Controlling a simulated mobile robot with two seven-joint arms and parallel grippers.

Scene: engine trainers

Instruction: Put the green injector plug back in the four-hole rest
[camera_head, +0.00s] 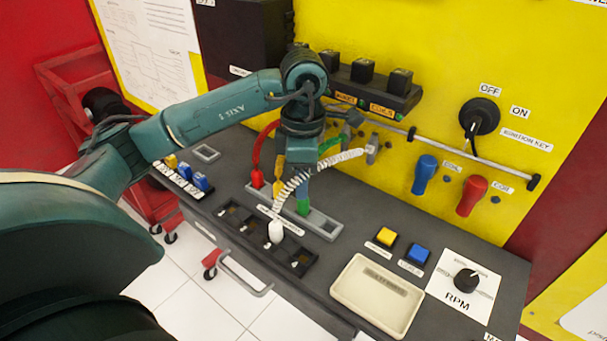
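The green injector plug (303,207) shows as a small green piece at the grey strip (325,227), directly below my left gripper (301,190). The gripper points down and hides the plug's upper part; whether its fingers touch or grip the plug cannot be told. A green cable (331,144) shows behind the gripper. The black four-hole rest (252,241) lies along the bench's front edge, nearer than the grey strip. A white plug (276,232) stands at this rest, its coiled white cable (318,167) passing in front of the gripper. My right gripper is out of view.
A red plug (257,179) with a red cable stands at the strip's left part. Yellow and blue switches (199,182) are at the left. A cream tray (378,296), two push buttons and the RPM knob (467,279) are at the right. The yellow panel (440,60) stands behind.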

